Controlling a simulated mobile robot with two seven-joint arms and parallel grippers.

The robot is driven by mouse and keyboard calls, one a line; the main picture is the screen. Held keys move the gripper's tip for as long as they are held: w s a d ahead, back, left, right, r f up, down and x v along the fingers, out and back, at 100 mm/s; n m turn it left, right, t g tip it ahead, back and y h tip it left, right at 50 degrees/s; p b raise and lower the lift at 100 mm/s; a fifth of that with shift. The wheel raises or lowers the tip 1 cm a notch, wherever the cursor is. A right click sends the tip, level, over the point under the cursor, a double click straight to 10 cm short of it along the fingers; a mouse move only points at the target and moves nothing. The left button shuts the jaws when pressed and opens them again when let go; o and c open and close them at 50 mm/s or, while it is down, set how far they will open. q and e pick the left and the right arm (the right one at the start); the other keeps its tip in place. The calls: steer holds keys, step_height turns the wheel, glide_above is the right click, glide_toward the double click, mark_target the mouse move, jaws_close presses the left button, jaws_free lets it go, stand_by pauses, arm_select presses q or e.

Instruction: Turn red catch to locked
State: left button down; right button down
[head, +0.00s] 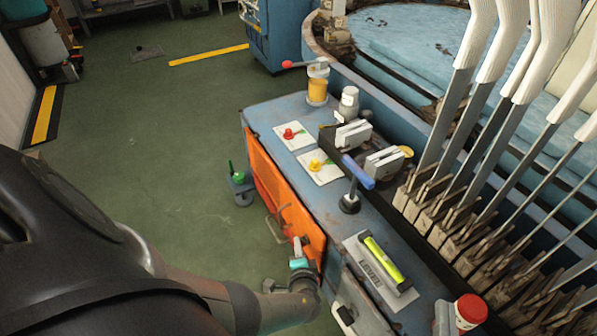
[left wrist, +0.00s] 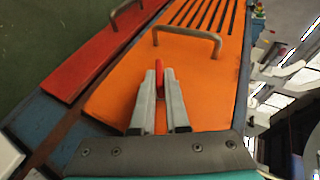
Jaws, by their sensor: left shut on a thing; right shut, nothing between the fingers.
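The red catch (left wrist: 159,75) is a small red tab on the orange panel (left wrist: 200,75), seen between the fingers in the left wrist view. In the head view the orange panel (head: 268,170) covers the side of the blue bench. My left gripper (head: 299,246) reaches its lower end from the left. In the left wrist view my left gripper (left wrist: 160,74) is shut on the red catch. The fingers hide most of the catch, so its angle is hard to tell. My right gripper is not in view.
The bench top (head: 282,112) carries red (head: 290,133) and yellow (head: 317,164) knobs on white cards, a blue-handled tool (head: 358,172) and a level (head: 381,260). White sock forms stand at right. The green floor at left is open.

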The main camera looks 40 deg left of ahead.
stand_by(0.4)
arm_select(q)
steer(key=c, duration=0.9)
jaws_free()
steer(key=shift+p+v, duration=3.45)
steer(key=shift+v, duration=4.2)
arm_select(e)
steer(key=s+d+f+g+h, duration=0.1)
steer(key=s+d+g+h, duration=0.1)
steer(key=d+g, duration=0.3)
steer(key=s+d+f+g+h, duration=0.2)
steer(key=d+g+h, duration=0.1)
steer(key=d+g, duration=0.3)
steer(key=shift+s+h, duration=0.3)
steer(key=shift+s, duration=0.05)
arm_select(q)
steer(key=shift+f, duration=0.1)
